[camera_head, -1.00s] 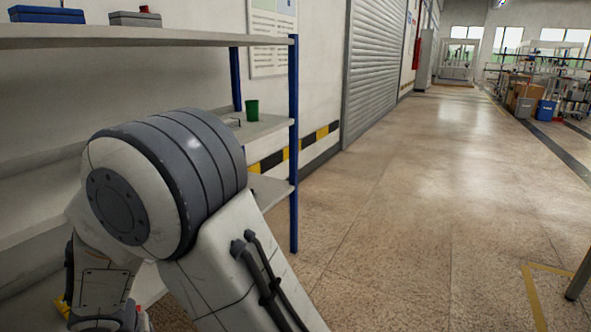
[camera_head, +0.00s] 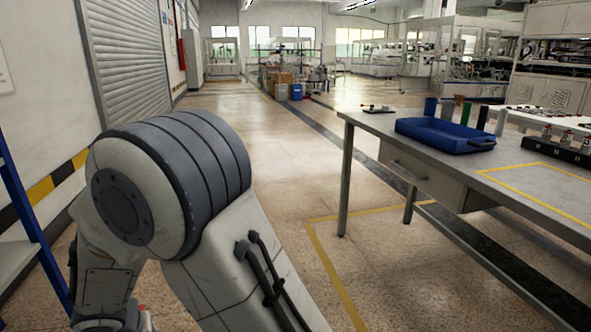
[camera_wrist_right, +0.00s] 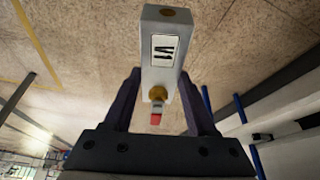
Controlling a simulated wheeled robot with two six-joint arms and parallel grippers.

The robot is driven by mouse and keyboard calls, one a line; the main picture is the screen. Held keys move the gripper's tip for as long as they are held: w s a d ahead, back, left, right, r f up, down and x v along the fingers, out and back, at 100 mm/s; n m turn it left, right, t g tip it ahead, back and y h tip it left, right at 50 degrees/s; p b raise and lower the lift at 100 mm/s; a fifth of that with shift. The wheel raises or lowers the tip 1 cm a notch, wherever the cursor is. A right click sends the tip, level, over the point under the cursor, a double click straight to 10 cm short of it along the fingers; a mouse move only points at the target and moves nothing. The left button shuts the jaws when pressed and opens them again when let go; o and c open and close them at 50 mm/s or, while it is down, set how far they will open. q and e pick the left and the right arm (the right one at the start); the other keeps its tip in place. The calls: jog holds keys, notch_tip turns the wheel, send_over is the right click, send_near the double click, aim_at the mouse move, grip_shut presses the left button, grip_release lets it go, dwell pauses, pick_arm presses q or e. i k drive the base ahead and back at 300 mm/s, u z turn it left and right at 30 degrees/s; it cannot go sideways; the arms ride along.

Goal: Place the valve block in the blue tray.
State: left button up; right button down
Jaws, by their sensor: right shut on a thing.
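The valve block (camera_wrist_right: 165,50) is a pale box with a "V1" label, a brass fitting and a red part. It is between the fingers of my right gripper (camera_wrist_right: 160,100) in the right wrist view, which is shut on it, with floor behind. The blue tray (camera_head: 440,138) lies on the grey table ahead to the right in the head view, well apart from my arm. A small dark item sits at its right end. My left gripper is not in view.
The table (camera_head: 376,122) has a drawer and legs. Several cups or cylinders (camera_head: 465,113) stand behind the tray. A black holder (camera_head: 560,153) with several small parts is right of it. A shelf's blue post (camera_head: 30,215) is at far left. Floor between is clear.

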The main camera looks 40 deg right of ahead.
aim_at(441, 133)
jog(key=z, duration=0.05)
jog(key=i, duration=2.05)
jog(key=z, duration=2.05)
